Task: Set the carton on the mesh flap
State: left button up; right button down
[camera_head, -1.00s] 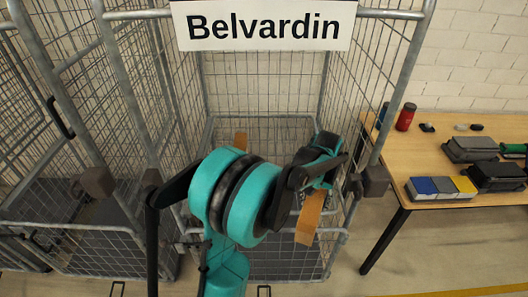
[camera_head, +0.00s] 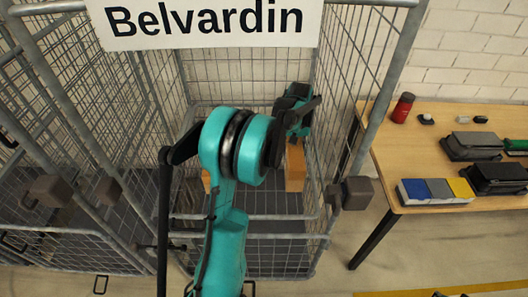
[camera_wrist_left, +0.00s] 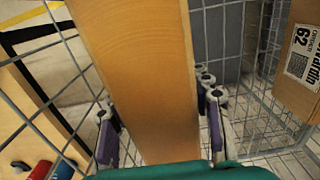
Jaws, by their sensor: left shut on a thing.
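My left gripper (camera_head: 293,125) reaches into the wire cage under the Belvardin sign. It is shut on a brown carton (camera_head: 295,170), which hangs below the fingers inside the cage. In the left wrist view the carton (camera_wrist_left: 145,65) runs up the middle between the fingers (camera_wrist_left: 162,135). A second carton (camera_wrist_left: 300,65) with an order label reading 62 shows at the right of that view. A brown patch (camera_head: 205,181) shows left of my arm in the head view; I cannot tell which carton it is. My arm hides much of the cage's inside, and I cannot make out the mesh flap for certain.
The cage's mesh side wall (camera_head: 345,75) and upright posts stand close around the arm. A front bar (camera_head: 285,217) crosses low. A wooden table (camera_head: 415,160) with a red can (camera_head: 402,107), dark cases and coloured boxes stands at right. Another cage is at left.

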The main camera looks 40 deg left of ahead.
pick_arm(q)
jog(key=a+f+b, duration=0.1)
jog(key=a+f, duration=0.2)
jog(key=a+f+b, duration=0.2)
jog(key=a+f, duration=0.1)
jog(key=s+a+f+b, duration=0.1)
jog(key=a+f, duration=0.2)
jog(key=shift+a+f, duration=0.25)
jog(key=shift+f, duration=0.15)
jog(key=shift+r, duration=0.1)
jog(key=o, duration=1.1)
jog(key=shift+f, duration=0.2)
jog(key=o, duration=0.4)
jog(key=shift+r, duration=0.1)
